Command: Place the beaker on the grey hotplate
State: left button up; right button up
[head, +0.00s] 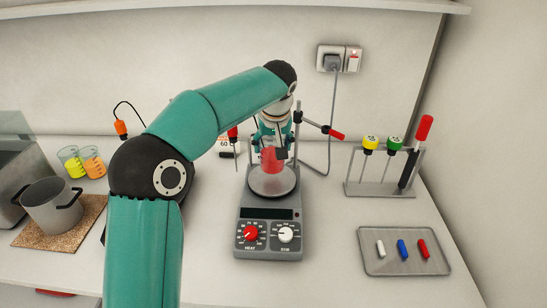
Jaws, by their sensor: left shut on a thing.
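The grey hotplate (268,229) stands in the middle of the counter, with a round top plate, a red HEAT knob and a white STIR knob. My left gripper (272,148) points down over the plate and is shut on a beaker of red liquid (271,162). The beaker looks upright at the plate's rear part. I cannot tell whether its base touches the plate. The gripper fingers hide the beaker's upper part. My right gripper is not in view.
A stand with red clamps (297,135) rises behind the hotplate. Yellow (70,162) and orange (93,162) beakers and a steel pot (52,207) on a cork mat (87,222) are left. A tool rack (379,190) and a tray (378,265) with small bars are right.

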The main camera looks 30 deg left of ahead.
aim_at(273, 155)
pick_arm(q)
jog(key=shift+f, duration=1.7)
jog(key=o, duration=1.3)
jog(key=shift+f, duration=0.1)
jog(key=shift+o, duration=0.2)
jog(key=v, duration=1.2)
